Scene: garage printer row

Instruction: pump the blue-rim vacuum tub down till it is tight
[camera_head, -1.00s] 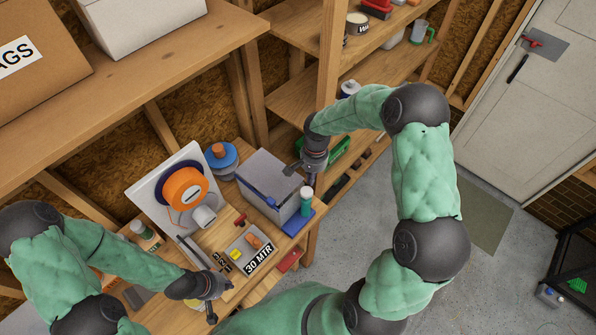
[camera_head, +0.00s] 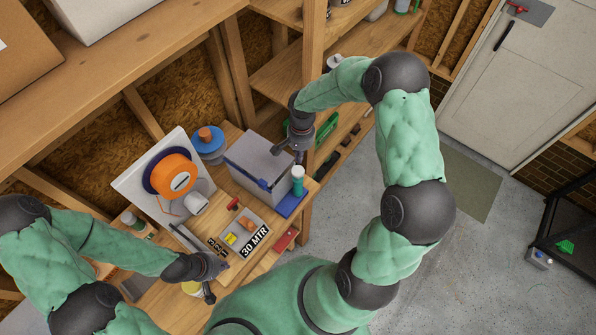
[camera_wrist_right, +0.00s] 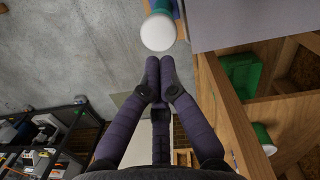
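An orange spool (camera_head: 174,176) on a white panel stands left of the tub. A wooden shelf post (camera_head: 313,70) rises close behind my right gripper. Open floor (camera_head: 350,225) lies to the right.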

